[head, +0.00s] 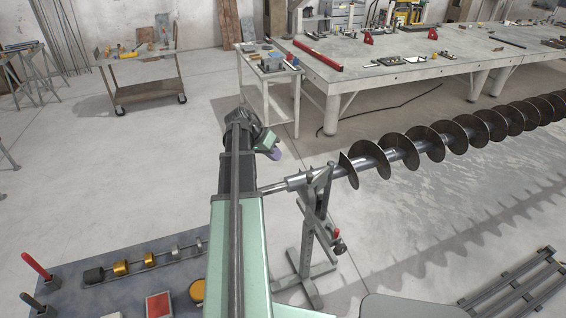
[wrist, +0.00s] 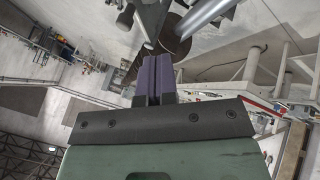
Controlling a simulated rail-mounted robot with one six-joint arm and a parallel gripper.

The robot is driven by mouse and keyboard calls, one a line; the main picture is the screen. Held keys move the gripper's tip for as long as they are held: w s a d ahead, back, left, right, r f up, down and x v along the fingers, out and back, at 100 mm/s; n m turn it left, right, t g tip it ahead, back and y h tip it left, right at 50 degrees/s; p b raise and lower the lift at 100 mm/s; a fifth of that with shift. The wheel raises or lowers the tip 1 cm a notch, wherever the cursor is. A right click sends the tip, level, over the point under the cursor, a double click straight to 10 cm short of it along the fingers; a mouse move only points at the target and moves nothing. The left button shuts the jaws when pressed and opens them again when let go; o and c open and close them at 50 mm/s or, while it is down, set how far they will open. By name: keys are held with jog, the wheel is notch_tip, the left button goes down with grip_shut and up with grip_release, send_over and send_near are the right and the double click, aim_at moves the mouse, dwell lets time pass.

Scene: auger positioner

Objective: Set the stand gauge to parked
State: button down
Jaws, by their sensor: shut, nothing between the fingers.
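The grey stand (head: 307,230) holds up the near end of the auger (head: 395,147) on its forked top. A small part with a red knob (head: 336,235) sits on the stand's right side. I cannot tell which part is the gauge or read its setting. My gripper (head: 275,153) has purple fingers and is to the upper left of the stand in the head view, mostly hidden behind my arm. In the wrist view my gripper (wrist: 153,72) is shut and empty. A grey metal part, likely of the stand (wrist: 148,22), shows just beyond the fingertips; contact is unclear.
A small cart (head: 268,76) and a long workbench (head: 390,75) stand behind. A slatted metal frame (head: 515,290) lies at the lower right.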

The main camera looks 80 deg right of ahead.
jog(key=s+d+f+b, duration=0.1)
jog(key=s+f+b, duration=0.4)
jog(key=s+f, duration=0.2)
jog(key=shift+s+b, duration=0.35)
jog(key=shift+s, duration=0.25)
jog(key=shift+r, duration=0.1)
jog(key=shift+s+a, duration=0.6)
jog(key=shift+s, duration=0.25)
